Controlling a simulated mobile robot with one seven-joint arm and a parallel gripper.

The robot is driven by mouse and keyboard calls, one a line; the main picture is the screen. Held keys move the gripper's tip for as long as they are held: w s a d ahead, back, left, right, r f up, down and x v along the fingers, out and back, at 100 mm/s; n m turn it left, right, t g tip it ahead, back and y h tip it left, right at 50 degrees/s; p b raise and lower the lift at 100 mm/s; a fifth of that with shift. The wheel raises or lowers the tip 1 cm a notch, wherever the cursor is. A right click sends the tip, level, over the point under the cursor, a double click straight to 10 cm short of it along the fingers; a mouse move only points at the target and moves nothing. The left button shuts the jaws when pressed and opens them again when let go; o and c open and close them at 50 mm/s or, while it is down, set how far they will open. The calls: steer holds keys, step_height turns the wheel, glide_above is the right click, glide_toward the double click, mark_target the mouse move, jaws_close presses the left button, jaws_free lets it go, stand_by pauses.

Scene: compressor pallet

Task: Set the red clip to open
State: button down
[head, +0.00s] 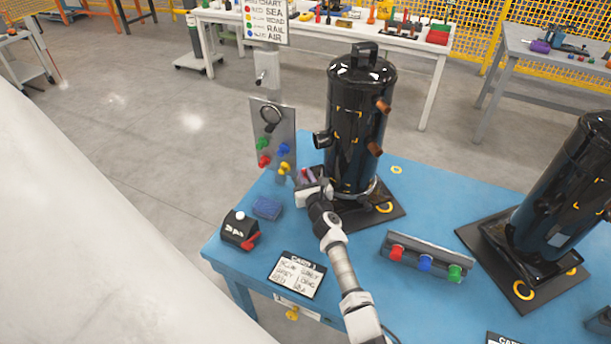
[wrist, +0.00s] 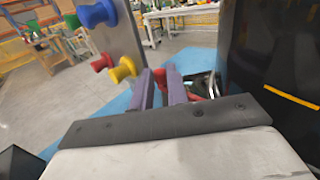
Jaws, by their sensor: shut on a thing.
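The red clip (wrist: 189,91) shows in the wrist view as a red piece beside and between my gripper's fingers, low against the black compressor tank (head: 357,125). A shiny metal part (wrist: 204,84) is just right of it. My gripper (wrist: 160,78) is shut on the red clip, with its two purple-grey fingers pointing away from the wrist. In the head view my gripper (head: 306,177) is at the left foot of the tank, and it hides most of the clip there. The clip's exact angle cannot be told.
Left of my gripper stands an upright metal panel (head: 283,124) with blue, red, yellow and green knobs. A black box with a red lever (head: 239,231), a blue block (head: 267,207) and a low rail with coloured knobs (head: 427,257) are on the blue table (head: 350,285). A second tank is at right.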

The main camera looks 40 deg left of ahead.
mark_target(305, 172)
stand_by(0.4)
steer(key=c, duration=1.4)
jaws_free()
steer(key=shift+o, duration=0.2)
steer(key=shift+d, duration=0.15)
steer(key=shift+v, duration=1.75)
steer(key=v, duration=1)
steer(key=shift+s, duration=0.1)
